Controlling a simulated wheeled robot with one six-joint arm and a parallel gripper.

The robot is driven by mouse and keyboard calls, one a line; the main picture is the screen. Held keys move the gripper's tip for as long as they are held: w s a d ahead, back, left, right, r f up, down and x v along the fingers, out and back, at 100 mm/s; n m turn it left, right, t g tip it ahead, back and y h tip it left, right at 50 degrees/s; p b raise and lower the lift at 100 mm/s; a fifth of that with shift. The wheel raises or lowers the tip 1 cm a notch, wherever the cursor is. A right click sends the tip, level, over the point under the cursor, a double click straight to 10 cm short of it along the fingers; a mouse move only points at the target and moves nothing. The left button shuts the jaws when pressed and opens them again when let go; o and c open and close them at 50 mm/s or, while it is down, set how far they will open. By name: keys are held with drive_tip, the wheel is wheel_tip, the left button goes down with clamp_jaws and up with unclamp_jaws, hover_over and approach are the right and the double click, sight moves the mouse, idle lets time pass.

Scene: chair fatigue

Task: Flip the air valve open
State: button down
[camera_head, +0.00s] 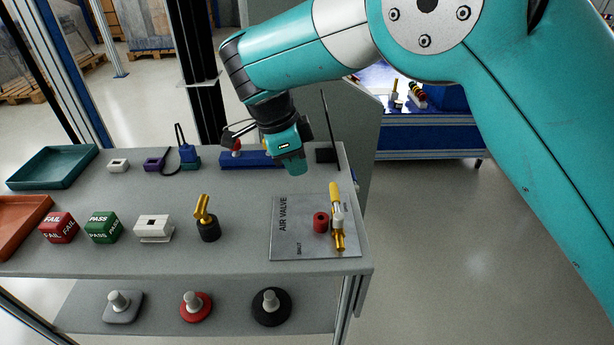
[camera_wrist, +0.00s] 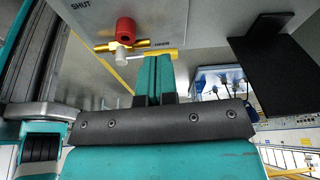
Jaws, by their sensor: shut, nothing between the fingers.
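The air valve (camera_head: 338,222) is mounted on a grey plate (camera_head: 290,235) marked AIR VALVE and SHUT at the tabletop's right end. It has a brass body, a red knob (camera_head: 321,222) and a yellow lever (camera_head: 334,190). The lever points to the back, roughly along the brass body. In the wrist view the lever (camera_wrist: 152,54) lies beside a small word that looks like OPEN, away from SHUT. My gripper (camera_head: 292,170) is shut and empty, behind and left of the lever. In the wrist view its fingertips (camera_wrist: 154,58) appear close to the lever; contact cannot be told.
A blue block (camera_head: 250,159) and a black stand (camera_head: 326,155) with a thin upright rod are near my gripper. A black post fixture (camera_head: 208,228), a white block (camera_head: 154,228), and the PASS (camera_head: 103,227) and FAIL (camera_head: 59,227) cubes stand left of the plate.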

drive_tip(key=p+v, duration=0.1)
drive_tip(key=v, duration=0.4)
drive_tip(key=shift+a+r+p, duration=0.2)
drive_tip(key=shift+r+p, duration=0.1)
drive_tip(key=shift+r, duration=0.05)
drive_tip(key=s+d+r+n+y+p, duration=0.2)
drive_tip(key=s+d+r+n+p, duration=0.15)
drive_tip(key=d+r+n, duration=0.75)
drive_tip(key=s+d+n+y, duration=0.2)
drive_tip(key=s+n, duration=0.4)
drive_tip(key=s, duration=0.5)
drive_tip(key=s+d+n+y+p, duration=0.1)
drive_tip(key=s+d+n+y, duration=0.2)
drive_tip(key=s+n, duration=0.4)
drive_tip(key=s+d, duration=0.1)
drive_tip(key=s, duration=0.3)
drive_tip(key=shift+d+r+y+p, duration=0.25)
drive_tip(key=shift+y+p, duration=0.05)
drive_tip(key=shift+a, duration=0.1)
